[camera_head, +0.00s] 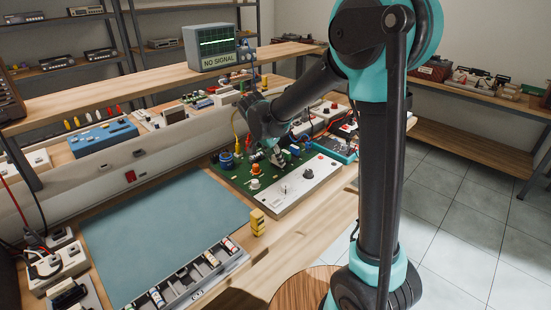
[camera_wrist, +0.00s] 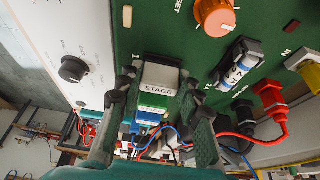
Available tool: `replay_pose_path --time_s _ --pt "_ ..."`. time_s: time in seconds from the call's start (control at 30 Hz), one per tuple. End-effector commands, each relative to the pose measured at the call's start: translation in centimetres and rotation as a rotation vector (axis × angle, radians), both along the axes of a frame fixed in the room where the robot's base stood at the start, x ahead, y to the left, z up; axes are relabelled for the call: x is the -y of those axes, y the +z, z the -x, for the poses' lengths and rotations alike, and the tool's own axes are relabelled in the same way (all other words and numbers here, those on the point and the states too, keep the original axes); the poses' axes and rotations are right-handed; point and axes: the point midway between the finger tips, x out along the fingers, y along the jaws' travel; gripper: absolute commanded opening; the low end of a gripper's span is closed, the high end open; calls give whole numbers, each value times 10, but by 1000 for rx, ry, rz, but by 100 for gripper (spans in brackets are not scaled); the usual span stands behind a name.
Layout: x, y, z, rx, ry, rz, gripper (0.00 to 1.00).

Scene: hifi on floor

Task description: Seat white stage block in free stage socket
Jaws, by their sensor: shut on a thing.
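The white stage block (camera_wrist: 160,76), with dark STAGE lettering, is between the two fingers of my gripper (camera_wrist: 159,82) in the wrist view. The gripper is shut on it, one finger on each side. The block is close against the green circuit board (camera_wrist: 185,35); I cannot tell whether it is in a socket, because the block covers that place. A green block (camera_wrist: 152,101) and a blue block (camera_wrist: 149,117) show just below it in the picture. In the head view my gripper (camera_head: 275,152) is low over the green board (camera_head: 235,177), and the block cannot be made out.
An orange knob (camera_wrist: 214,16), a blue-and-white labelled part (camera_wrist: 238,62) and red plugs (camera_wrist: 268,98) with wires stand near the right finger. A white panel with a black knob (camera_head: 308,173) borders the board. A blue mat (camera_head: 165,230) lies clear at the left.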

Motion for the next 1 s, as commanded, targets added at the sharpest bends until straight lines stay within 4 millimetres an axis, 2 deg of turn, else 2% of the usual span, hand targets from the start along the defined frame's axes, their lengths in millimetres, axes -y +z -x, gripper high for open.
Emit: replay_pose_path --time_s 0.33,0.37,0.53,0.87,1.0 --pt "0 -1 0 0 0 0 5" --pt "0 -1 0 0 0 0 38" --pt "0 -1 0 0 0 0 59" --pt "0 0 1 0 0 0 59" --pt "-4 12 4 0 1 0 59"
